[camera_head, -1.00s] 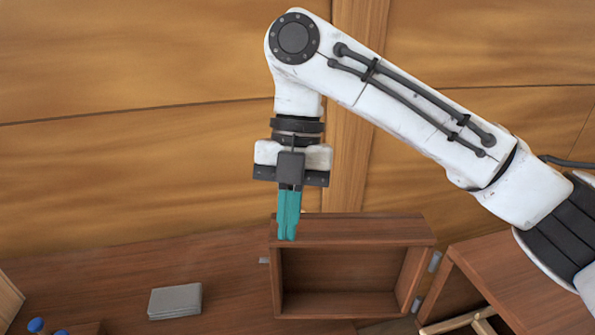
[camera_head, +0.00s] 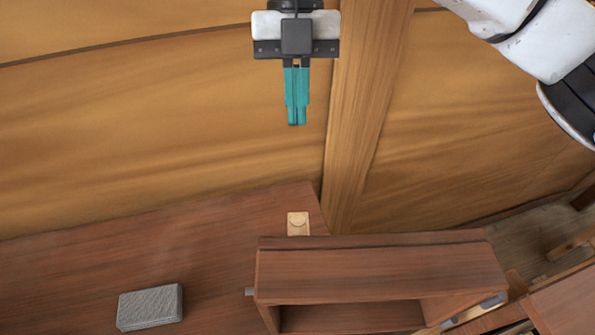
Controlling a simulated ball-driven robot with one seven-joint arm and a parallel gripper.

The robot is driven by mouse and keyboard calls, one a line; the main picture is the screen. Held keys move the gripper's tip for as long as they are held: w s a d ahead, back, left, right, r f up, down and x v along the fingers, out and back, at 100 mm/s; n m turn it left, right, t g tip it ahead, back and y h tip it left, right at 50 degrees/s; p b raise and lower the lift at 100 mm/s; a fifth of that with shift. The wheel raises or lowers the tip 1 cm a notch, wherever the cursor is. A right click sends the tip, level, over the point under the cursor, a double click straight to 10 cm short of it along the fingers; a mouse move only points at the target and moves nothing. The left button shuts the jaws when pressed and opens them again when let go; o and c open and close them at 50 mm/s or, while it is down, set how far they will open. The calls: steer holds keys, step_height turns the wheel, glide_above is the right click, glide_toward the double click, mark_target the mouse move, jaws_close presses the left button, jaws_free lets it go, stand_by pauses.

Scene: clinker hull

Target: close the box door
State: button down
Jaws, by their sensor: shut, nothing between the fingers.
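The box (camera_head: 380,274) is a brown wooden case with an open front, at the lower middle right of the head view. Its dark inside shows at the bottom edge, and the lower part is cut off. A grey hinge (camera_head: 493,300) sits at its right side, and a small grey stub (camera_head: 250,292) sticks out on its left. I cannot clearly make out the door; the front is uncovered. My gripper (camera_head: 297,122) has teal fingers pointing down, shut and empty. It hangs in front of the plank wall, well above the box in the picture and apart from it.
A grey block (camera_head: 150,307) lies on the brown bench top (camera_head: 80,262) left of the box. A pale wooden piece with a round disc (camera_head: 298,224) is behind the box. A vertical wooden rib (camera_head: 365,110) runs up the wall. Wooden furniture (camera_head: 565,305) stands at the lower right.

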steer(key=s+f, duration=0.7)
steer(key=shift+f, duration=0.35)
steer(key=shift+s+a, duration=0.1)
steer(key=shift+a, duration=0.05)
